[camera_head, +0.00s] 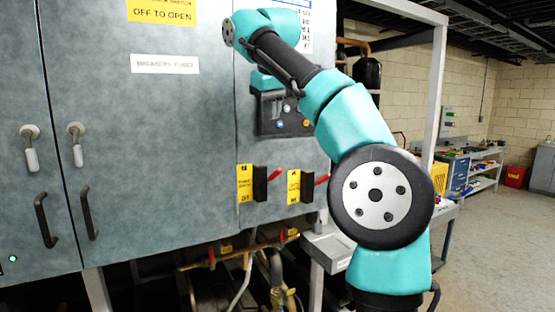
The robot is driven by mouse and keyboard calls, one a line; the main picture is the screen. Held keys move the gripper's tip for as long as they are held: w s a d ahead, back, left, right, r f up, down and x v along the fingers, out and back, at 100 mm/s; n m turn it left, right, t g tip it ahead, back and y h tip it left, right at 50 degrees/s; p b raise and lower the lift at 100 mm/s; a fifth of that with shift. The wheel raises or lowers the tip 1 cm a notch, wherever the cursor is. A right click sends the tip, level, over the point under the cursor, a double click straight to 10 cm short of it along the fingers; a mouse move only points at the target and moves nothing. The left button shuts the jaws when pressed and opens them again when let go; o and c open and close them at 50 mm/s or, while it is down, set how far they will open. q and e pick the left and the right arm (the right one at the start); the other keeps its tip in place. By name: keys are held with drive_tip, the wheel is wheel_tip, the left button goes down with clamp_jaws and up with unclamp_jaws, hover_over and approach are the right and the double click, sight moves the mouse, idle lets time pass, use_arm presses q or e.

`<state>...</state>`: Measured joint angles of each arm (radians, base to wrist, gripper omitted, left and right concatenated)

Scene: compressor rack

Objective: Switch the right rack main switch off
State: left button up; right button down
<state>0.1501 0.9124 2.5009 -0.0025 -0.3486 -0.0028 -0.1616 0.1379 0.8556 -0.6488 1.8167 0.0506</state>
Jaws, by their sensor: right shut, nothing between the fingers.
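Two dark switch boxes with red handles and yellow labels are on the lower right of the grey cabinet in the head view. The right-hand switch (307,187) has a red handle (322,180) pointing right and slightly up. The left-hand switch (260,184) has its red handle (275,174) slanting up to the right. The label wording is too small to read surely. My right gripper (271,108) is above both switches, in front of a dark button panel (300,124). It is shut, holds nothing and is apart from the switches; its fingertips are hard to make out. My left gripper is out of view.
The cabinet (150,190) has door handles and latches at left. Pipes and valves (245,262) run beneath it. A white frame post (436,90) stands right of my right arm. A workbench (470,170) and open floor lie farther right.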

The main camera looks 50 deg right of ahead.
drive_tip(key=shift+s+d, duration=0.15)
hover_over(277, 170)
drive_tip(key=w, duration=0.2)
wheel_tip(277, 170, down, 9)
drive_tip(key=shift+s+f, duration=0.3)
drive_tip(key=shift+f, duration=0.35)
drive_tip(key=shift+s+f, duration=0.35)
drive_tip(key=shift+f, duration=0.25)
drive_tip(key=shift+s+f, duration=0.3)
drive_tip(key=shift+f, duration=0.35)
